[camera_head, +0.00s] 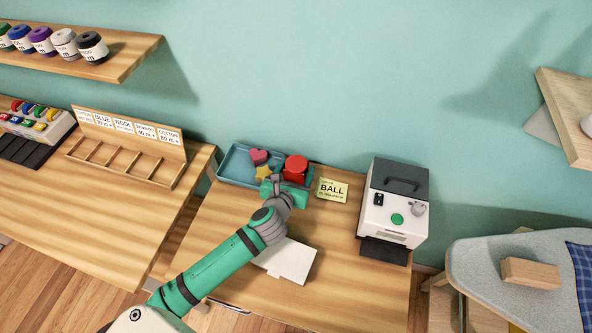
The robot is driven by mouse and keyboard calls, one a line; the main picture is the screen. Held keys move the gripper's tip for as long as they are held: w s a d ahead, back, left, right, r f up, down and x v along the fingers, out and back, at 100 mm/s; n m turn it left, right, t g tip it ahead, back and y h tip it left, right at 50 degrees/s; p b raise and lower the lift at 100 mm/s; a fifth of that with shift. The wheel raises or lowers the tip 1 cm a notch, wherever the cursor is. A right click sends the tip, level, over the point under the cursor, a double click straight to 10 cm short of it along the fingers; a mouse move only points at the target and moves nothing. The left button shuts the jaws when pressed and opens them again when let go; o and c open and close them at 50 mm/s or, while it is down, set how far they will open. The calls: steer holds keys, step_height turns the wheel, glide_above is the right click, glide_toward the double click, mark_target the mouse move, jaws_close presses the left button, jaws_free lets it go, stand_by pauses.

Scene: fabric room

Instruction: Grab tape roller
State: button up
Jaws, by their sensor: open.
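A blue tray (235,165) sits at the back of the middle wooden table. In it are a red rounded object (296,167), a pink heart (259,156) and a yellow star (264,173). I cannot tell for sure whether the red object is the tape roller; no other thing in view is clearly one. My gripper (277,184) is open at the tray's front edge, just below and left of the red object. It covers part of the tray front. Nothing shows held in it, and I cannot tell whether it touches anything.
A yellow card reading BALL (332,190) stands right of the tray. A white and grey machine (394,205) stands at the table's right. A white sheet (290,262) lies partly under my arm. The table front is mostly clear. An ironing board (480,262) is at right.

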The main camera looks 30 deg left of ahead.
steer(key=x, duration=0.4)
steer(key=shift+a+r, duration=0.1)
steer(key=shift+r, duration=0.05)
steer(key=shift+c, duration=0.2)
steer(key=c, duration=0.9)
steer(key=shift+r, duration=0.15)
